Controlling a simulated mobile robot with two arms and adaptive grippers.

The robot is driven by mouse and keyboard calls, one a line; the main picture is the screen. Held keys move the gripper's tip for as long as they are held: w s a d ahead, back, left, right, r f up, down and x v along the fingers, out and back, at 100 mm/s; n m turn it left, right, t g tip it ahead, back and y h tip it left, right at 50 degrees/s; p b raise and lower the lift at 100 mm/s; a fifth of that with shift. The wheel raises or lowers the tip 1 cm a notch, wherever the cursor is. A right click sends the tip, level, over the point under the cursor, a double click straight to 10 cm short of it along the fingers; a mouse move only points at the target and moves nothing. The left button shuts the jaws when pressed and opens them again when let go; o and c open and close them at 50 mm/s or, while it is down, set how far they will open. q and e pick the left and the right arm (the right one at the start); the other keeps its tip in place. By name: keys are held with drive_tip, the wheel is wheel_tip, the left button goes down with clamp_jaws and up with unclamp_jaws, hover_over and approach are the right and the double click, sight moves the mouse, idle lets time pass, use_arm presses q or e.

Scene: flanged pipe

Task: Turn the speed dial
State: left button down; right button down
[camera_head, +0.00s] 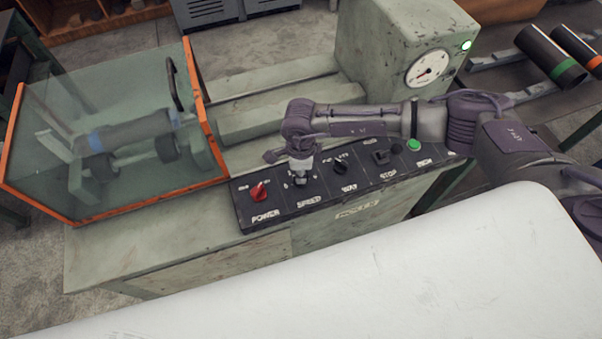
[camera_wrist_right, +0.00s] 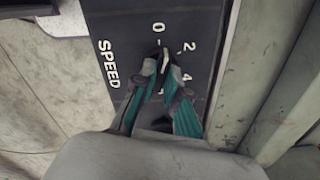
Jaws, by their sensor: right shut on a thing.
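The black speed dial (camera_wrist_right: 164,56) with a pale pointer sits on the control panel (camera_head: 314,204), above the word SPEED in the head view. In the right wrist view, numbers 0, 2 and 4 show around it, and the pointer is aimed near the 0, slightly toward the 2. My right gripper (camera_wrist_right: 162,74) is shut on the dial, with one fingertip on each side. In the head view the right gripper (camera_head: 300,172) comes down from above and hides most of the dial. My left gripper is in neither view.
A red power knob (camera_head: 259,191) is left of the dial. The way knob (camera_head: 339,167), the stop switch (camera_head: 381,156) and a green button (camera_head: 413,145) are to its right. A glass guard with orange edges (camera_head: 113,212) stands at the left. A gauge (camera_head: 428,68) is behind.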

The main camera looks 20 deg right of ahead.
drive_tip(key=m+b, duration=0.2)
drive_tip(key=m, duration=0.2)
drive_tip(key=shift+m, duration=0.4)
drive_tip(key=m+b, duration=0.1)
drive_tip(key=m, duration=0.2)
drive_tip(key=shift+m, duration=0.3)
drive_tip(key=m+b, duration=0.2)
drive_tip(key=m, duration=0.2)
drive_tip(key=shift+m, duration=0.3)
drive_tip(key=m, duration=0.3)
drive_tip(key=shift+m+b, duration=0.3)
drive_tip(key=m, duration=0.4)
drive_tip(key=shift+r, duration=0.1)
drive_tip(key=m, duration=0.4)
drive_tip(key=shift+w, duration=0.1)
drive_tip(key=m, duration=0.3)
drive_tip(key=shift+r+m, duration=0.1)
drive_tip(key=shift+m, duration=0.3)
drive_tip(key=shift+m+p, duration=0.65)
drive_tip(key=shift+m, duration=1.15)
